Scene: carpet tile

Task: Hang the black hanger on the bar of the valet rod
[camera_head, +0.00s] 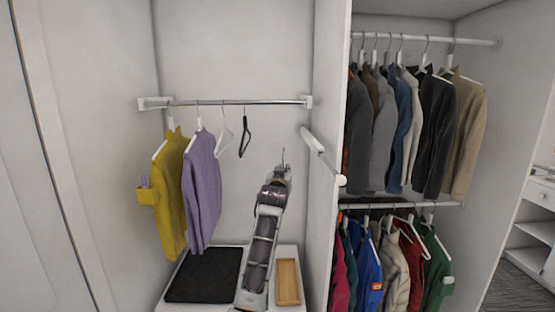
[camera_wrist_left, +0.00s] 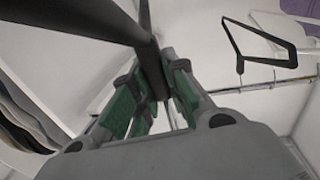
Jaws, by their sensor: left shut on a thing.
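My left gripper (camera_head: 280,174) is shut on a black hanger, whose thin hook (camera_head: 283,155) sticks up above the fingers in the head view. In the left wrist view, the dark hanger (camera_wrist_left: 95,18) runs between the green-padded fingers (camera_wrist_left: 152,88). The rest of this hanger is hard to make out in the head view. The valet rod (camera_head: 318,148) is a pale bar with a round end knob, jutting from the partition. The gripper is left of and below the knob, and the held hook is apart from the bar. My right gripper is not in view.
A chrome rail (camera_head: 230,102) holds a yellow garment (camera_head: 170,190), a purple sweater (camera_head: 201,185), a white hanger (camera_head: 224,137) and another black hanger (camera_head: 245,135). A dark mat (camera_head: 204,275) and wooden tray (camera_head: 288,281) lie below. Clothes fill the right compartment.

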